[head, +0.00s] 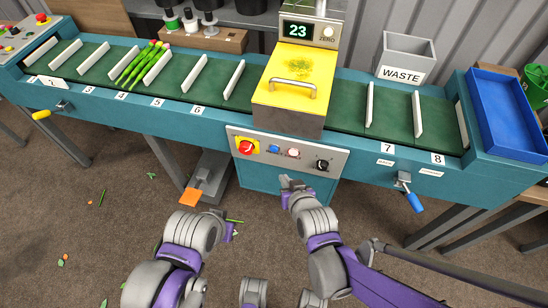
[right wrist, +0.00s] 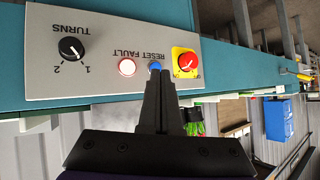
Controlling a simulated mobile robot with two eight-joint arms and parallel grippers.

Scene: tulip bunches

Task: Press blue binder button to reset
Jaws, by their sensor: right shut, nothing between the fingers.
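The blue button (head: 274,149) is on the grey control panel (head: 262,166) under the yellow-topped binder unit (head: 290,100). It sits between a red stop button (head: 246,147) and a pale fault light (head: 293,152). In the right wrist view the blue button (right wrist: 155,67) is by the RESET label, partly covered by my fingertips. My right gripper (head: 289,181) is shut and empty, pointing at the panel; the wrist view shows its fingertips (right wrist: 158,76) lined up with the button. I cannot tell whether they touch it. My left gripper (head: 229,231) is low and mostly hidden by its arm.
A black turns knob (head: 322,165) is at the panel's right. An orange pedal (head: 190,196) is below left. Green tulips (head: 142,64) lie on the belt (head: 225,82) between white dividers. A blue tray (head: 507,112) is at the right end.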

